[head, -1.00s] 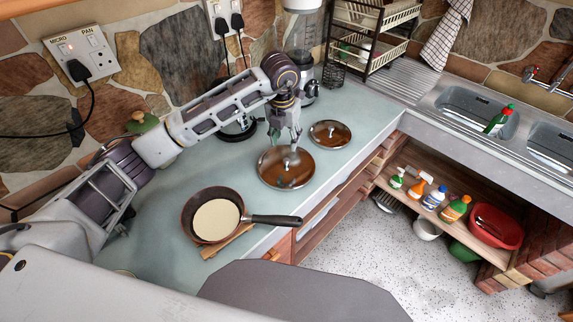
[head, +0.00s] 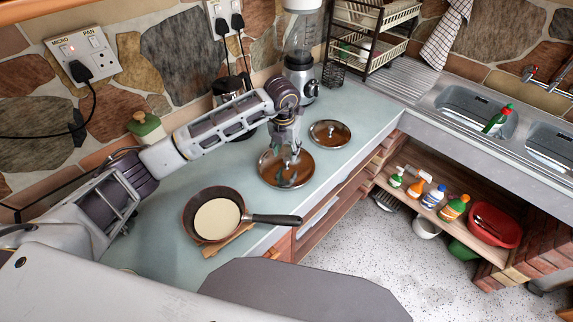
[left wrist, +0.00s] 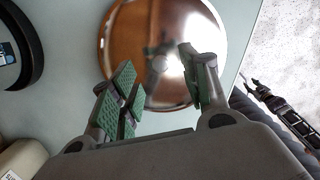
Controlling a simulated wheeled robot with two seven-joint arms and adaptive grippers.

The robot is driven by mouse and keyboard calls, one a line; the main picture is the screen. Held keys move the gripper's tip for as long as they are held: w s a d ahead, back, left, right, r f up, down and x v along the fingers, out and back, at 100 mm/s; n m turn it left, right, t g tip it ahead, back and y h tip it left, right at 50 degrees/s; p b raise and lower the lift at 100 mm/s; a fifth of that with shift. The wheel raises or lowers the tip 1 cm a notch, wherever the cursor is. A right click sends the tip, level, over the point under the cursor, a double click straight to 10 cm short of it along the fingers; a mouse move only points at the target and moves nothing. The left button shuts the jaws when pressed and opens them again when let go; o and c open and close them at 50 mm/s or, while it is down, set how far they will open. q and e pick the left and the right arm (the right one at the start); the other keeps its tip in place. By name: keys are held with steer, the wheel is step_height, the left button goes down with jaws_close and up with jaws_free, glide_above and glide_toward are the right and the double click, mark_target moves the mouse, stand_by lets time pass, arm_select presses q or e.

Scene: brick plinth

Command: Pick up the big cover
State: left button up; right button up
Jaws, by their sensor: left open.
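The big cover (head: 272,176) is a round, shiny brown lid with a metal rim and a knob in the middle. It lies flat on the pale counter. A smaller cover (head: 330,133) of the same kind lies behind it to the right. My left gripper (head: 287,150) points down over the big cover, its fingertips close to the knob. In the left wrist view the big cover (left wrist: 130,45) lies ahead of the open fingers, with the knob between them and beyond their tips. Contact with the knob cannot be told.
A pan (head: 190,226) with a pale disc inside stands at the front left, its handle pointing right over the counter edge. A blender (head: 299,60) and a dish rack (head: 372,40) stand behind. The counter (head: 365,105) is clear right of the small cover.

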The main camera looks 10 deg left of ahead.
mark_target(286, 159)
arm_select(q)
steer(key=shift+w+f+p, duration=0.15)
steer(key=shift+f+p, duration=0.55)
steer(key=shift+f, duration=1.65)
jaws_close()
